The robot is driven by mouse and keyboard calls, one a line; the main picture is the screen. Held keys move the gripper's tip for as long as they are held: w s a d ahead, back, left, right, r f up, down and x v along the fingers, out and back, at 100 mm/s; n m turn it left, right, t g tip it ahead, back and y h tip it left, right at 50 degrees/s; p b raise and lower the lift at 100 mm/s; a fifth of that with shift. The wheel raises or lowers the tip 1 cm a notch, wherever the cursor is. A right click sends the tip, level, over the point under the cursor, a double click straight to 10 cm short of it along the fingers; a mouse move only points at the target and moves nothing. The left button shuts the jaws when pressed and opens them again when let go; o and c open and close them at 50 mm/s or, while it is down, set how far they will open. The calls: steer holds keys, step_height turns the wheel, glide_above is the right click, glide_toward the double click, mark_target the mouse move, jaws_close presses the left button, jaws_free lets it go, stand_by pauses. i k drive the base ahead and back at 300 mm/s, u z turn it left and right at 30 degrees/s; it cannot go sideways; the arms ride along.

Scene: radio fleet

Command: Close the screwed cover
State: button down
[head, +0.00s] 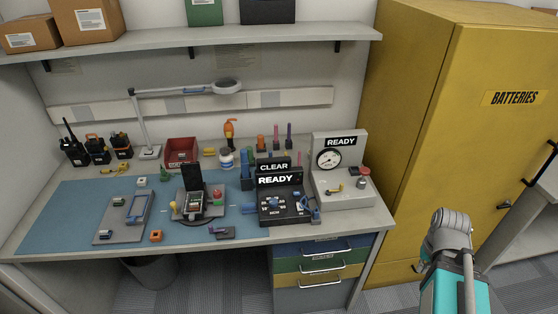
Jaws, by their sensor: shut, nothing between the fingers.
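On the bench's blue mat, a small dark device (194,206) sits in a dark stand, with a black panel (192,177) standing upright at its back like a raised lid. Yellow and red knobs are at its sides. I cannot tell for certain which part is the screwed cover, and no screws can be made out. A grey and teal part of my arm shows at the lower right, away from the bench. My gripper's fingers are not visible.
A black unit (283,205) with READY and CLEAR signs and a white gauge unit (343,183) stand at the bench's right. Several radios (98,148), a lamp (145,125) and a red bin (181,152) are behind. A yellow cabinet (450,130) stands right.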

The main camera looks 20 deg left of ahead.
mark_target(191, 172)
steer(key=u, duration=1.9)
steer(key=k, duration=0.65)
steer(key=u, duration=0.05)
steer(key=i, duration=0.6)
steer(key=u, duration=0.25)
